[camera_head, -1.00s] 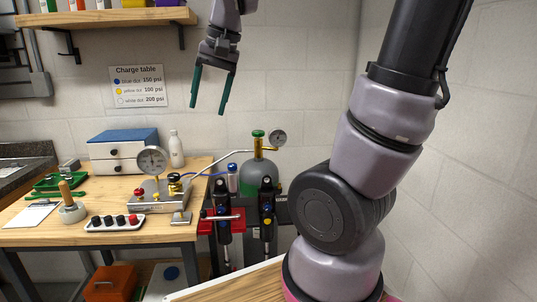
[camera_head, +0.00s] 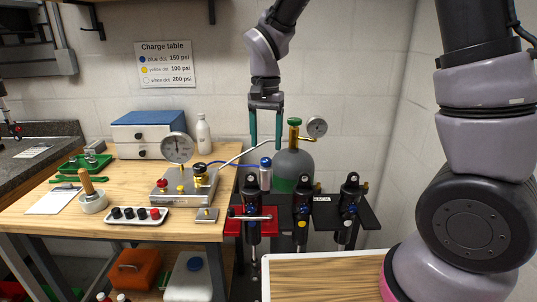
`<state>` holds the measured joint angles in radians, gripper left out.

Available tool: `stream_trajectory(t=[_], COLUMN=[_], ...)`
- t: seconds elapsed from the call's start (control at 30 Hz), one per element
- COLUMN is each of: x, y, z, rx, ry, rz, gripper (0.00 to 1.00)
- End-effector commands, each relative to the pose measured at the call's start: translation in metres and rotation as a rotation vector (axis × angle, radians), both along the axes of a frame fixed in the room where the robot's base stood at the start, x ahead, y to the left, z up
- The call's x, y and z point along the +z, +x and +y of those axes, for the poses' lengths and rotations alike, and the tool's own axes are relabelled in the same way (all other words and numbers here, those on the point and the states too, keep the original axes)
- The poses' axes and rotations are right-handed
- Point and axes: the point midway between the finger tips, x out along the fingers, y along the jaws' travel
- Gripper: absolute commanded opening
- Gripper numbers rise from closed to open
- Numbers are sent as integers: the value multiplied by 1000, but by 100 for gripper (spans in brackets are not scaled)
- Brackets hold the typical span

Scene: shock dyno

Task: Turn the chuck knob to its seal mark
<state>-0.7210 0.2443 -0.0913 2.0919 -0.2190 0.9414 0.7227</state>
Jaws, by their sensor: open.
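My gripper (camera_head: 266,145) hangs fingers down, with its two green fingers apart and nothing between them. It is in front of the back wall, and in the picture its fingertips are just above and left of the green gas cylinder. A metal charging block (camera_head: 181,188) with a round gauge (camera_head: 177,148) sits on the wooden bench, left of my gripper. A dark-topped brass knob (camera_head: 200,172) stands at its right end and may be the chuck knob. I cannot make out a seal mark.
A gas cylinder (camera_head: 293,168) with a gauge (camera_head: 316,127) stands right of the bench. A pale hose (camera_head: 243,156) runs from it towards the block. Black shocks (camera_head: 302,205) hang in a rack in front. A tray of knobs (camera_head: 136,215) and a blue-topped drawer box (camera_head: 148,117) occupy the bench.

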Motion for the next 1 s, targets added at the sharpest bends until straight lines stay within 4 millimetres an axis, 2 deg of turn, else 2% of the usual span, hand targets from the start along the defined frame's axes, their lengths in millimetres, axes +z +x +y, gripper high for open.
stream_trajectory(t=[0.1,0.3,0.67,0.7,0.83,0.87,1.0], x=[-22,-43,-48,-48,-48,-48,-47], y=[-1,0,0,0,0,0,0], z=[0,0,0,0,0,0,0], rx=[0,1,0,0,0,0,2], ry=[-2,-1,1,1,1,1,1], rz=[3,1,0,0,0,0,0], gripper=[68,68,68,52,3,0,0])
